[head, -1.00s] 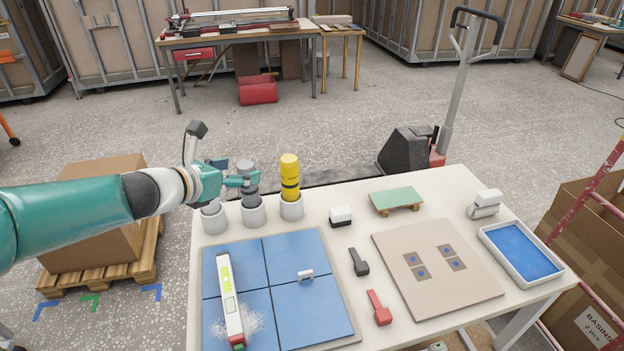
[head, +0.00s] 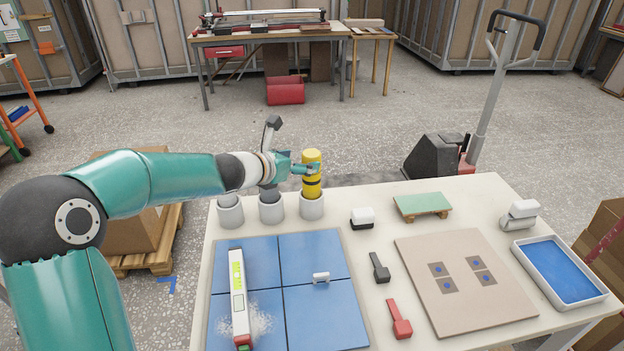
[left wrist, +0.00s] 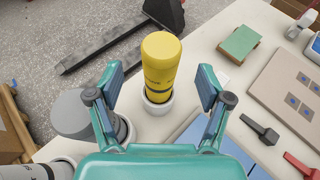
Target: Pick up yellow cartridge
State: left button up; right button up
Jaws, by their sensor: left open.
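The yellow cartridge (head: 312,172) has dark bands and stands upright in a white round holder (head: 312,206) at the table's back left. In the left wrist view the yellow cartridge (left wrist: 160,62) stands between and beyond the two fingers. My left gripper (head: 306,169) is open and level with the cartridge, its fingers pointing at it from the left. The left wrist view shows the open left gripper (left wrist: 159,90) with a gap on both sides of the cartridge. My right gripper is not in view.
Grey cartridges stand in holders left of the yellow one, a grey one (left wrist: 82,113) close to my left finger. A white and black block (head: 362,218) and a green-topped stand (head: 422,205) are to the right. Blue tiles (head: 315,262) with a spirit level (head: 238,295) lie in front.

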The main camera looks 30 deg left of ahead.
aim_at(306, 160)
pick_arm(q)
jog(key=shift+p+x, duration=0.45)
jog(key=shift+x, duration=2.3)
jog(key=shift+r, duration=0.1)
grip_shut()
